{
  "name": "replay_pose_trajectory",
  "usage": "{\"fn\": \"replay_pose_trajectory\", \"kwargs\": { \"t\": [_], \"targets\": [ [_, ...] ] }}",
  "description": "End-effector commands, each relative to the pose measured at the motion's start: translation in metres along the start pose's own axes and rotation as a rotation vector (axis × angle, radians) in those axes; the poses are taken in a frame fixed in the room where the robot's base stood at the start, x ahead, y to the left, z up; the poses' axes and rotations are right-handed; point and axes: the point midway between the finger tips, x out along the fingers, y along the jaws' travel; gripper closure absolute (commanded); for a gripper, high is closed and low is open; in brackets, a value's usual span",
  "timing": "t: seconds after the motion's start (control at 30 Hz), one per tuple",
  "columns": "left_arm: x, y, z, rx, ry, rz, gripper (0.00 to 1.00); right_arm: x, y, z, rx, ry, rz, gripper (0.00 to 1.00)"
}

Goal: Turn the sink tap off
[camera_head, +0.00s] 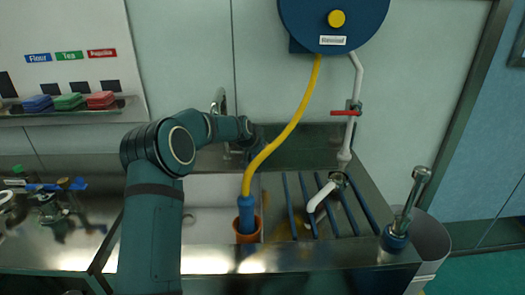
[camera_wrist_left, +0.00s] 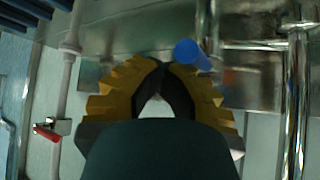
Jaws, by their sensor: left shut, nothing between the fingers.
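The sink tap (camera_head: 219,101) is a chrome curved spout behind the sink, partly hidden by my left arm in the head view. In the left wrist view its chrome pipe (camera_wrist_left: 297,95) stands at the right, with a horizontal chrome arm. A blue cylindrical piece (camera_wrist_left: 192,55), which looks like the tap handle, sits at the end of that arm. My left gripper (camera_wrist_left: 154,64) is shut and empty, with its fingertips just left of the blue piece in that view. I cannot tell whether they touch. No water flow is discernible.
The yellow hose (camera_head: 287,130) hangs from a blue reel (camera_head: 333,20) into an orange cup (camera_head: 257,231) in the sink (camera_head: 207,220). A white pipe with a red valve handle (camera_head: 346,112) stands right of the gripper.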

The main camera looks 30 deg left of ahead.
Motion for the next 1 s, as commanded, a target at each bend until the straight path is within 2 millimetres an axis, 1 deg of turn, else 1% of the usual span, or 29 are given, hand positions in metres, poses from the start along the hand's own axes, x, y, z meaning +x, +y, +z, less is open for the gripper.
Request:
{"fn": "replay_pose_trajectory", "kwargs": {
  "t": [0.03,0.17,0.27,0.5,0.6,0.7,0.83,1.0],
  "targets": [
    [0.002,-0.008,0.013,-0.007,-0.028,-0.007,1.00,0.000,0.000,0.000,0.000,0.000,0.000,1.00],
    [-0.009,-0.008,0.012,-0.007,-0.025,-0.008,1.00,0.000,0.000,0.000,0.000,0.000,0.000,1.00],
    [-0.026,-0.008,0.010,-0.007,-0.022,-0.009,1.00,0.000,0.000,0.000,0.000,0.000,0.000,1.00],
    [-0.076,-0.003,0.003,-0.002,-0.009,-0.006,1.00,0.000,0.000,0.000,0.000,0.000,0.000,1.00],
    [-0.093,-0.001,0.002,-0.001,-0.006,-0.005,1.00,0.000,0.000,0.000,0.000,0.000,0.000,1.00],
    [-0.106,0.000,0.000,0.000,-0.005,-0.004,1.00,0.000,0.000,0.000,0.000,0.000,0.000,1.00],
    [-0.115,0.002,0.000,0.001,-0.005,-0.002,1.00,0.000,0.000,0.000,0.000,0.000,0.000,1.00],
    [-0.119,0.002,-0.001,0.002,-0.003,-0.001,1.00,0.000,0.000,0.000,0.000,0.000,0.000,1.00]
  ]
}}
